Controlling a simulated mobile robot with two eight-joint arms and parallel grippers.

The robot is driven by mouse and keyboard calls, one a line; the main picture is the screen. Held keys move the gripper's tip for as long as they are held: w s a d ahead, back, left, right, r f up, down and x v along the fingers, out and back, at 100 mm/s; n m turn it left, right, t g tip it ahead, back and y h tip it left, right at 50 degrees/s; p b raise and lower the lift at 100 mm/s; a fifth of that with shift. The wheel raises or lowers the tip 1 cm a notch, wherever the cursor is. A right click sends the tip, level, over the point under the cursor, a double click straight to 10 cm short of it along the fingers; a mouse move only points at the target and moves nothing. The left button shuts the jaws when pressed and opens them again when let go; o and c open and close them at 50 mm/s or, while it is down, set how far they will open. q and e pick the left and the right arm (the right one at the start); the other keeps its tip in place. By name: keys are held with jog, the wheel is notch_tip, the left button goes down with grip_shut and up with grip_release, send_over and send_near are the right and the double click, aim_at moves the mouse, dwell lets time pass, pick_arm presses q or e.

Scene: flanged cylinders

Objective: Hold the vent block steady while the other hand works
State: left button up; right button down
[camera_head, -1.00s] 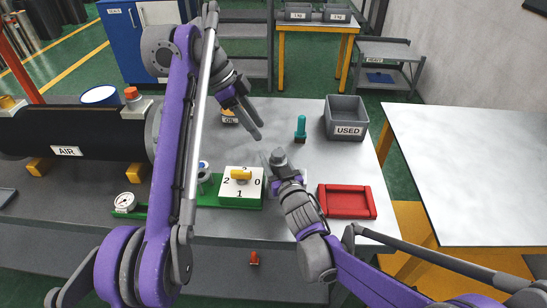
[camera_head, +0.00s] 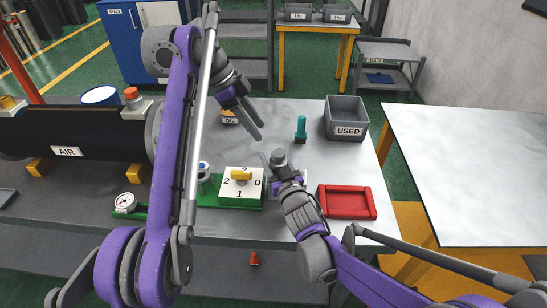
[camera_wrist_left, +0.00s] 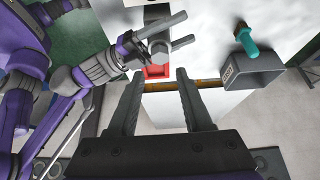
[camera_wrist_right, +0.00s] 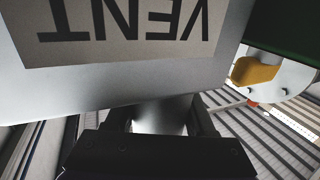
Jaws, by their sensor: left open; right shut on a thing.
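The vent block (camera_wrist_right: 80,85) fills the top of the right wrist view as a pale grey body with an upside-down VENT label (camera_wrist_right: 125,35). My right gripper (camera_head: 277,160) is shut on it, with pale grey surface between its fingers in the right wrist view (camera_wrist_right: 160,118). In the head view my right gripper and wrist hide most of the block, just right of the dial board. My left gripper (camera_head: 260,132) is open and empty, above the bench behind the right gripper. Its spread fingers show in the left wrist view (camera_wrist_left: 160,85) with nothing between them.
A white dial box (camera_head: 230,188) with a yellow knob sits on a green board. A teal-handled tool (camera_head: 300,128) stands near the grey USED bin (camera_head: 348,131). A red tray (camera_head: 347,187) lies right of my right gripper. An OIL container (camera_head: 229,119) is behind my left arm.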

pick_arm(q)
jog(key=shift+o, duration=1.6)
jog(key=shift+s+d+f, duration=0.1)
jog(key=shift+d+f, duration=0.05)
jog(key=shift+d, duration=0.1)
jog(key=m+y, duration=0.6)
jog(key=m, duration=0.1)
send_over(280, 154)
jog(key=s, duration=0.1)
jog(key=shift+s+a+f+t, duration=0.1)
jog(key=shift+s+f+t, duration=0.15)
jog(key=shift+f, duration=0.3)
jog(key=shift+m+t+y, duration=0.55)
jog(key=shift+m+y, duration=0.15)
jog(key=shift+m, duration=0.1)
jog(key=shift+w+f, duration=0.25)
jog(key=shift+f, duration=0.9)
jog(key=shift+w+f, duration=0.25)
jog(key=shift+f, duration=0.9)
jog(key=shift+w+f, duration=0.25)
jog(key=shift+f, duration=0.9)
